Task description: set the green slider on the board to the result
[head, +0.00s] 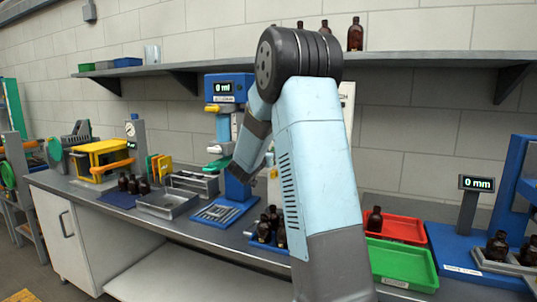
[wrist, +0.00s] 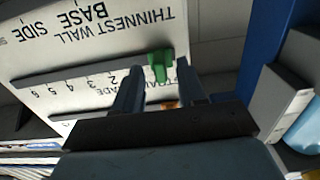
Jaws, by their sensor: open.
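In the wrist view the white board (wrist: 85,35) appears upside down, with "THINNEST WALL", "BASE" and "SIDE" printed on it. A dark slot with a row of numbers crosses it. The green slider (wrist: 160,64) sits at the slot's right end, to the right of the 2. My gripper (wrist: 162,80) is open, with one finger on each side of the slider's lower part; I cannot tell whether they touch it. An orange piece (wrist: 169,104) shows below, partly hidden by my gripper. In the head view my arm hides most of the board (head: 347,98).
A blue gauge stand (head: 228,130) reading "0 ml" stands left of my arm. A red tray (head: 400,228) and a green tray (head: 403,264) lie to the right, beside a display (head: 477,184) reading "0 mm". A shelf (head: 430,57) with amber bottles runs above.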

